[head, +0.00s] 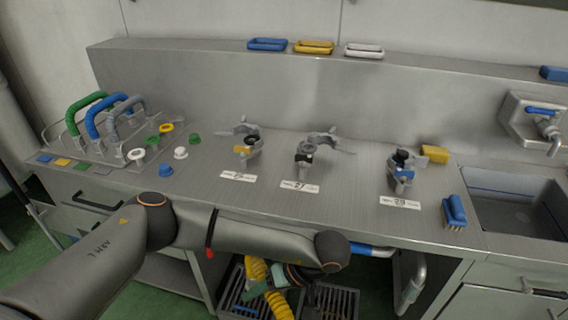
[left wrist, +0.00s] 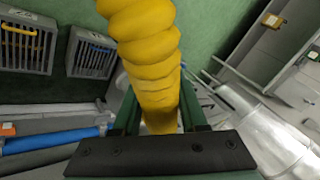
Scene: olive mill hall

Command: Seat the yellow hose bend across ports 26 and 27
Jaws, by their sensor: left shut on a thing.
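The yellow hose bend (head: 258,272) hangs below the counter's front edge, in front of the floor grates. My left gripper (head: 285,280) is shut on it, with my forearm partly hiding it. In the left wrist view the ribbed yellow hose (left wrist: 145,45) rises between the green fingers (left wrist: 157,115); its ends are out of sight. Port 26 (head: 246,147) and port 27 (head: 304,153) stand on the counter behind their white number cards, each with an open grey clamp beside it. My right gripper is not in view.
Port 28 (head: 402,160) stands further right, with a yellow block (head: 434,154) and a blue brush (head: 454,211) nearby. A rack with green, blue and grey bends (head: 98,118) and loose caps is at left. A blue-sleeved pipe (head: 372,249) runs under the counter. A sink (head: 515,205) is at right.

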